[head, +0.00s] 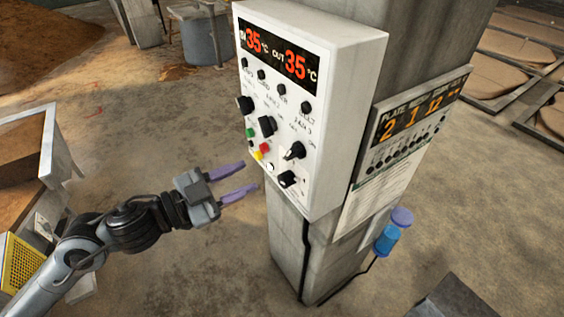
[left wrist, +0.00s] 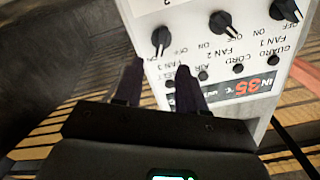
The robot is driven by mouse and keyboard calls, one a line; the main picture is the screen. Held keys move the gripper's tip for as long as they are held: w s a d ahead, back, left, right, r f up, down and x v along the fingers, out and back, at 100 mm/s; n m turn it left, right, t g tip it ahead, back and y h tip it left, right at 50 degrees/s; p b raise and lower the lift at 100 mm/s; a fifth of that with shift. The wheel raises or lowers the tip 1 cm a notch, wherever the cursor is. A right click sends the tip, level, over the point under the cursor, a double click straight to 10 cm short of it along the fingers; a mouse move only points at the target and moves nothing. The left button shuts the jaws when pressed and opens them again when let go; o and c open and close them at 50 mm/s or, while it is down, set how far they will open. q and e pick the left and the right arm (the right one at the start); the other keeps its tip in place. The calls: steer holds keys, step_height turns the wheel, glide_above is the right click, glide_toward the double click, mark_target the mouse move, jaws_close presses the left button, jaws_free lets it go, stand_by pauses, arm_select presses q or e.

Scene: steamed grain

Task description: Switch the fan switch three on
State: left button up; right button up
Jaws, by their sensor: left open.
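A white control box (head: 310,150) is fixed to a pillar, with a row of black fan knobs. The fan 3 knob (head: 295,150) is the rightmost of the row; it also shows in the left wrist view (left wrist: 160,36), upside down, above the "FAN 3" label. I cannot tell surely which setting its pointer marks. My left gripper (head: 250,176) is open and empty, its purple fingers pointing at the box. In the left wrist view its fingertips (left wrist: 160,68) lie on either side of the fan 3 label, just below the knob; touching is not visible. My right gripper is out of view.
The fan 2 knob (left wrist: 221,22) and fan 1 knob (left wrist: 283,10) sit beside it. Another black knob (head: 288,179) and coloured buttons (head: 258,154) are lower on the box. A count board (head: 420,110) hangs on the pillar's right face. The floor around is mostly clear.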

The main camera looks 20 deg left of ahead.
mark_target(288, 155)
arm_select(q)
steer(key=p+x, duration=0.1)
steer(key=x, duration=0.2)
steer(key=p+x, duration=0.1)
steer(key=x, duration=0.2)
steer(key=r+p+x, duration=0.1)
steer(key=x, duration=0.2)
steer(key=shift+w+d, duration=0.2)
steer(key=shift+w, duration=0.1)
steer(key=shift+w+d+f, duration=0.15)
steer(key=shift+w+d, duration=0.25)
steer(key=shift+w, duration=0.15)
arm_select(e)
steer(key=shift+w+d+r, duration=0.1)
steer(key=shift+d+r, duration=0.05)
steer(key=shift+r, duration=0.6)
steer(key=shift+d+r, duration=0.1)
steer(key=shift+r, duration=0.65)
